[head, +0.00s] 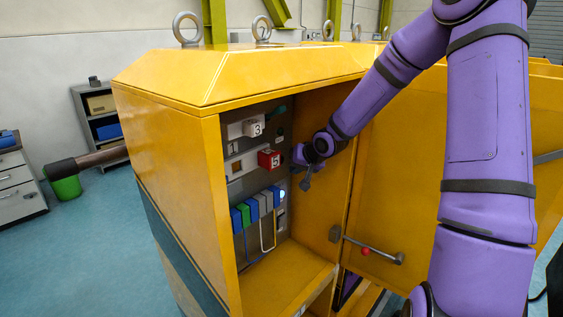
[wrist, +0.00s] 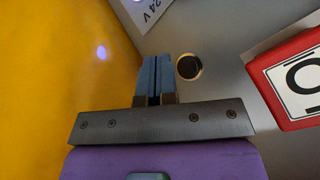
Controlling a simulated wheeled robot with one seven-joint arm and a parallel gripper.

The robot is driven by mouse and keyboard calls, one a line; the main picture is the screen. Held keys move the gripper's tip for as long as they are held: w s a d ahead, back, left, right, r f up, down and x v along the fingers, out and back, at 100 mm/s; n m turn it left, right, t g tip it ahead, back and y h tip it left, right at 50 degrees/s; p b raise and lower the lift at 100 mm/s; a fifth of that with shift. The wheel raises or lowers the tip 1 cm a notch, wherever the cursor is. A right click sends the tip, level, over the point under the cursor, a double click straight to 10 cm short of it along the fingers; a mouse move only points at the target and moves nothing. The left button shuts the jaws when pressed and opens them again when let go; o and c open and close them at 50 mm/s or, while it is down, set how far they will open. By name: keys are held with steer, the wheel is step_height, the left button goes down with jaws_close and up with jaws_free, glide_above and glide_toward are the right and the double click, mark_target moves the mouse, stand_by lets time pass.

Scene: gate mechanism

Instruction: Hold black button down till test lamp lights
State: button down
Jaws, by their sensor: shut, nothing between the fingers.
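My gripper (head: 300,160) is inside the open yellow cabinet, in front of the grey panel at its right side. In the wrist view its two blue-grey fingers (wrist: 155,62) are shut together and empty. A round black piece in a brass-coloured ring (wrist: 188,67), which looks like the black button, lies just right of the fingertips. The fingertips appear beside it, not over it; whether they touch the panel I cannot tell. In the head view my gripper hides this spot. A small bluish-white light (head: 282,194) glows low on the panel; I cannot tell whether it is the test lamp.
A red block with a white face (head: 269,160) is left of my gripper, also right in the wrist view (wrist: 290,88). A white block marked 3 (head: 253,128) is above it. Blue and green blocks (head: 242,216) sit below. The yellow side wall (wrist: 60,90) is close by.

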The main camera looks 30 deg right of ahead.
steer(key=shift+s+d, duration=0.25)
steer(key=shift+s, duration=0.4)
steer(key=shift+s+d, duration=0.2)
steer(key=shift+s, duration=0.4)
